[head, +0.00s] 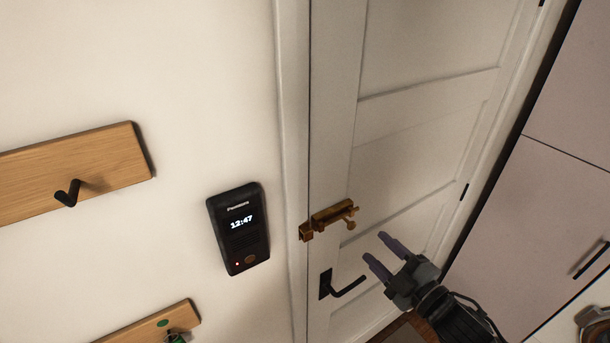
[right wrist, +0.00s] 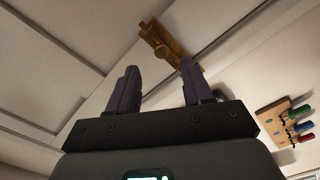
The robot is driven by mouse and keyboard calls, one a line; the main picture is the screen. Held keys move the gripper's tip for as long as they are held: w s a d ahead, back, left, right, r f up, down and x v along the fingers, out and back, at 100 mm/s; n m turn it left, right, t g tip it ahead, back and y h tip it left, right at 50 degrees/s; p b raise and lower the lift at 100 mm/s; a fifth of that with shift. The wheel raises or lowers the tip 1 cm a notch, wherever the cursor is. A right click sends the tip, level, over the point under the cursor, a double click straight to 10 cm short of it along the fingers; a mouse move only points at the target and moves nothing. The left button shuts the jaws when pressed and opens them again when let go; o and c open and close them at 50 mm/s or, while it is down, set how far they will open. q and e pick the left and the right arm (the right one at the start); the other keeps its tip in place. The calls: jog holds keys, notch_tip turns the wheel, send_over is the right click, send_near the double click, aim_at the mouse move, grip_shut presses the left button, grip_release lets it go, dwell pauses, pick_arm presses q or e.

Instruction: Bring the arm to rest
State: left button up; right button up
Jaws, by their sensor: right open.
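My right gripper (head: 374,247) is open and empty, in front of the white door (head: 420,120). In the head view it lies right of the black door handle (head: 346,286) and below right of the brass slide bolt (head: 328,218). In the right wrist view the open fingers (right wrist: 158,78) have nothing between them. The brass bolt (right wrist: 165,42) shows beyond the fingertips there, apart from them. My left gripper is not in view.
A black intercom (head: 239,228) reading 12:47 hangs on the wall left of the door. A wooden hook board (head: 100,160) is at left, a smaller key board (head: 150,325) below. Tall cabinets (head: 550,190) stand at right. The wrist view shows colored items on a board (right wrist: 275,118).

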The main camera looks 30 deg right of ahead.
jog(key=s+a+f+m+g, duration=0.3)
jog(key=s+a+f+g, duration=0.15)
jog(key=f, duration=0.45)
jog(key=s+a+f+m+g, duration=0.35)
jog(key=a+f, duration=0.25)
jog(key=f, duration=0.4)
jog(key=s+a+f+m+g+h, duration=0.1)
jog(key=s+a+f+m+g, duration=0.15)
jog(key=s+f+g, duration=0.5)
pick_arm(q)
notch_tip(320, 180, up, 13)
jog(key=p, duration=1.3)
pick_arm(e)
notch_tip(320, 180, up, 14)
jog(key=s+d+m+t, duration=0.1)
jog(key=s, duration=0.1)
jog(key=shift+r, duration=0.25)
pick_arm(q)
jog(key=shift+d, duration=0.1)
pick_arm(e)
jog(key=shift+d, duration=0.1)
